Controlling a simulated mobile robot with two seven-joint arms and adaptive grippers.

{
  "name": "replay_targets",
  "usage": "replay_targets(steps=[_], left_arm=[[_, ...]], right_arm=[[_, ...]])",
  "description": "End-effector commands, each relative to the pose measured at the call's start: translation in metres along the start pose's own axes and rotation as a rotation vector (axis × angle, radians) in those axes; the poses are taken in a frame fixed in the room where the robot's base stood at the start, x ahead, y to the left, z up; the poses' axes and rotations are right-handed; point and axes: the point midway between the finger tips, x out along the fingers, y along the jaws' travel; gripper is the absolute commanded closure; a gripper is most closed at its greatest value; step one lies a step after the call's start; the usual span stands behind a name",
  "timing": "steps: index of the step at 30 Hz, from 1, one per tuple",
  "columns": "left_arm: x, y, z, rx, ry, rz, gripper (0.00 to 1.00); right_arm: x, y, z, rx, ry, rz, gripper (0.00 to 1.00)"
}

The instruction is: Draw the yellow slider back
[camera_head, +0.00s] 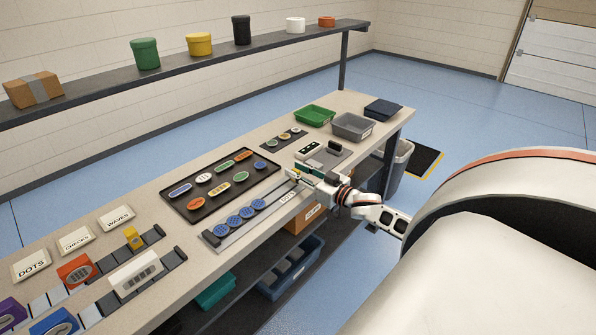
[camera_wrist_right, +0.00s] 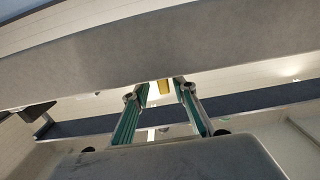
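A small upright yellow block (camera_head: 133,238), the clearest yellow piece on the bench, stands at the track of dark and pale plates at the front left. I cannot tell if it is the yellow slider. My right gripper (camera_head: 294,174) is far to its right, low over the bench by the end of the rail (camera_head: 240,232) labelled DOTS. In the right wrist view its green-lined fingers (camera_wrist_right: 161,112) stand apart with a gap between them. A yellow shape (camera_wrist_right: 164,87) shows beyond that gap; I cannot tell what it is. My left gripper is not in view.
The rail holds several blue discs. A black tray (camera_head: 165,196) of badges lies behind it. A grey device with a black handle (camera_head: 334,147) stands just beyond my right gripper. Orange (camera_head: 76,270) and white (camera_head: 136,271) boxes crowd the front left.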

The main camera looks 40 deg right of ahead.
Motion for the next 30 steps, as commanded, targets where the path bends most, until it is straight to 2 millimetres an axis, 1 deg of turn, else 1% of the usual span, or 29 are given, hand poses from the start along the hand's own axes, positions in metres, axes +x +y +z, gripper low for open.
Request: replay_targets(steps=[4,7,11,21,25,30], left_arm=[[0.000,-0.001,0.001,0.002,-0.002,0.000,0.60],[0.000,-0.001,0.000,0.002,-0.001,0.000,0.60],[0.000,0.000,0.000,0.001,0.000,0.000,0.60],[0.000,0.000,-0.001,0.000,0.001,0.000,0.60],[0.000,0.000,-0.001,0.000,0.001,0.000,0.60],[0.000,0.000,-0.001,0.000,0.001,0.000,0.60]], right_arm=[[-0.004,-0.001,0.000,0.001,0.000,-0.001,0.74],[-0.014,-0.001,0.001,0.001,-0.001,-0.001,0.74],[-0.034,-0.001,0.002,0.001,-0.003,-0.001,0.74],[-0.092,0.000,0.002,0.000,-0.004,0.001,0.74],[-0.107,0.001,0.001,0.002,-0.002,0.001,0.74],[-0.119,0.001,0.000,0.000,-0.001,0.001,0.74]])
